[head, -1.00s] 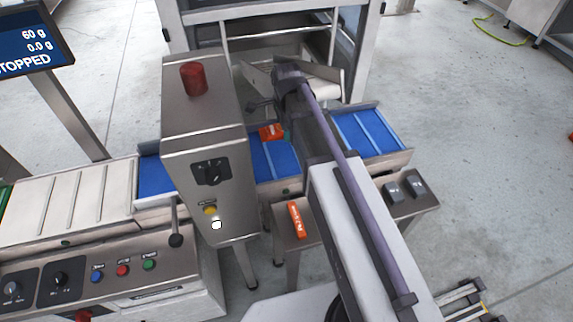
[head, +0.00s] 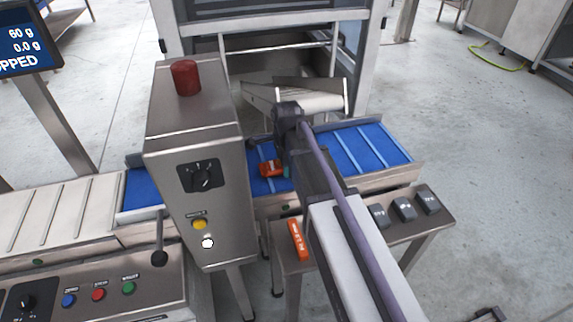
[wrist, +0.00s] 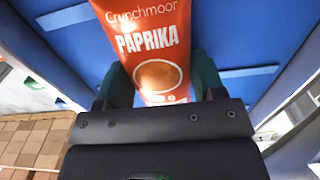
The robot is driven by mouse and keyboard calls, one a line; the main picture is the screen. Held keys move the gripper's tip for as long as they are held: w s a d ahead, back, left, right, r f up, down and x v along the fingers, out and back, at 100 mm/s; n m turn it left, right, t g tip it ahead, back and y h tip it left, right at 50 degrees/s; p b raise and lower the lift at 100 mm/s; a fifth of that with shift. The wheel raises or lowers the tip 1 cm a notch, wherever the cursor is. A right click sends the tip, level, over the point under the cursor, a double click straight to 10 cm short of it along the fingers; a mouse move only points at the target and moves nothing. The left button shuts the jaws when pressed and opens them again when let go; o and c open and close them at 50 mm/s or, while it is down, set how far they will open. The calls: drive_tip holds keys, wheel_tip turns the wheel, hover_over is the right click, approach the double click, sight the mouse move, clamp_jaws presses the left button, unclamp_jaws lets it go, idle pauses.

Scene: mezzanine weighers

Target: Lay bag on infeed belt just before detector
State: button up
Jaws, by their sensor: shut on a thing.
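The orange bag (head: 271,168), printed "Crunchmoor PAPRIKA", is in my gripper (head: 286,171) over the blue infeed belt (head: 349,151). In the wrist view the bag (wrist: 150,38) sits between the green fingers of my gripper (wrist: 165,80), which are shut on it. Blue belt with raised cross bars (wrist: 245,72) lies behind it. The detector (head: 195,140) is a steel cabinet with a red beacon, just left of the bag. I cannot tell whether the bag touches the belt. My arm hides part of the belt to the right of the bag.
An orange piece with white marks (head: 298,240) lies on the steel shelf (head: 350,233) in front of the belt. Several dark grey blocks (head: 403,210) stand on the shelf's right part. A steel chute (head: 312,97) ends above the belt's far side.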

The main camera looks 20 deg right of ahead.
drive_tip(key=o, duration=1)
wheel_tip(320, 180, up, 12)
drive_tip(key=p, duration=1.2)
drive_tip(key=shift+r+p, duration=0.2)
drive_tip(key=shift+p, duration=0.15)
drive_tip(key=s+n, duration=1.5)
drive_tip(key=n, duration=0.2)
drive_tip(key=shift+n, duration=0.3)
